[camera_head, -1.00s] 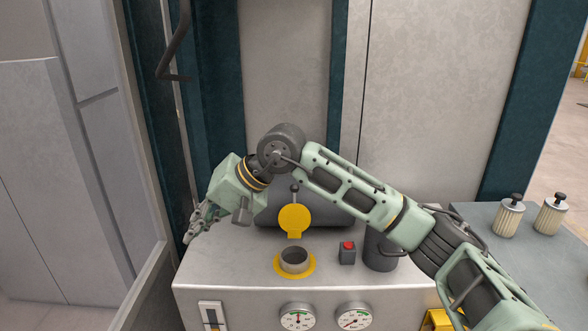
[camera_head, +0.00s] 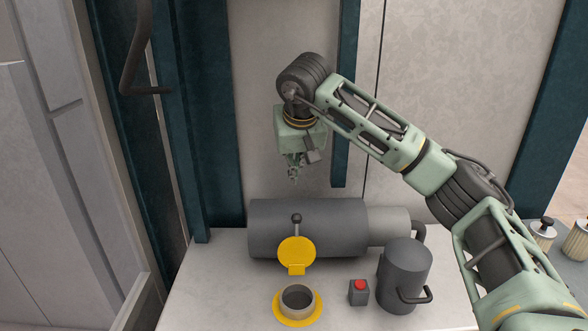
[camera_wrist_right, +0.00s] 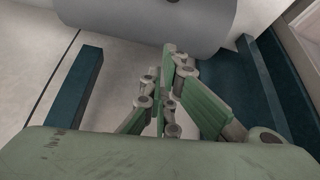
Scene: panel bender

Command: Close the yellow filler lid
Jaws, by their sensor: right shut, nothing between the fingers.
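The yellow filler lid (camera_head: 297,252) stands raised, tilted up behind the filler neck (camera_head: 297,300), whose round opening is uncovered. The neck has a yellow ring at its base. A dark ball-ended lever (camera_head: 297,219) shows just above the lid. My right gripper (camera_head: 293,178) hangs fingers down, shut and empty, above and behind the lid, clear of it. In the right wrist view the closed fingers (camera_wrist_right: 172,52) show in front of a grey cylinder (camera_wrist_right: 150,18); the lid is not seen there. My left gripper is not in view.
A large grey horizontal cylinder (camera_head: 320,228) lies behind the lid. A red button on a dark box (camera_head: 358,292) and a dark grey can with a handle (camera_head: 404,275) stand right of the neck. A dark hooked bar (camera_head: 140,60) hangs at upper left. The pale top left of the neck is clear.

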